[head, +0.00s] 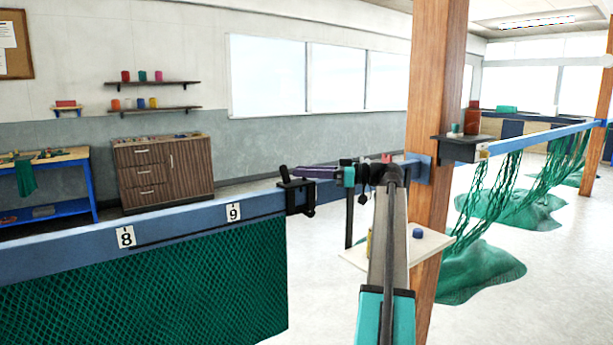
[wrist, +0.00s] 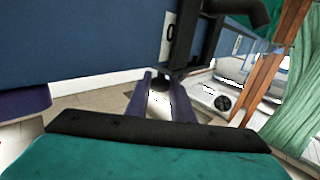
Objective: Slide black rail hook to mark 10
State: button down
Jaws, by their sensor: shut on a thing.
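The black rail hook (head: 297,197) sits on the blue rail (head: 185,220), to the right of the 9 plate (head: 233,212). My gripper (head: 312,172) reaches it from the right. In the wrist view, my purple fingers (wrist: 162,100) are shut around the dark knob (wrist: 160,83) of the hook. The hook's black body (wrist: 186,40) stands beside a white plate (wrist: 168,38) on which a digit like 0 shows. The rest of that plate is hidden by the hook, so I cannot read its full number. No plate 10 can be made out in the head view.
The 8 plate (head: 126,237) is further left on the rail, with green net (head: 150,295) hanging below. A wooden post (head: 437,110) stands to the right, near a small white shelf (head: 437,245). Another net (head: 485,270) lies on the floor.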

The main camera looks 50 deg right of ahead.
jog(key=shift+s, duration=0.1)
jog(key=shift+f, duration=0.1)
jog(key=c, duration=1.8)
grip_release()
jog(key=shift+s+a, duration=0.1)
jog(key=shift+c, duration=0.2)
jog(key=b+v, duration=0.1)
jog(key=v, duration=1.2)
jog(key=shift+s+d, duration=0.2)
jog(key=shift+d, duration=0.05)
